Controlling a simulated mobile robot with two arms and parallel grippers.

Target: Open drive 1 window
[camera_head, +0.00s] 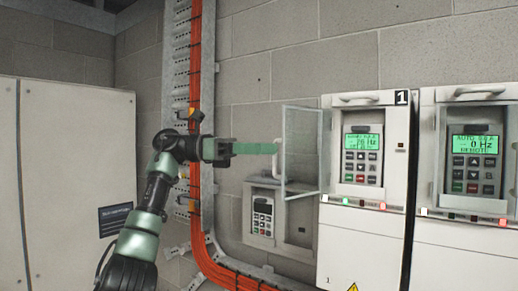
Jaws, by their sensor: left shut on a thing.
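Drive 1 (334,228) is a white cabinet with a "1" label at its top right. Its clear, pale-framed window (303,145) stands swung out to the left of the drive, away from the keypad (361,160) and its lit green display. My left gripper (275,148) reaches in from the left with green fingers. It is shut on the pale window handle (275,168) at the window's free left edge. The fingers partly hide the top of the handle. My right gripper is not in view.
A second drive (465,240) with a lit display stands close on the right. A grey box with a small keypad (262,215) is on the wall below the window. Orange cables (195,100) run down the wall behind my left arm. A pale cabinet (75,170) fills the left.

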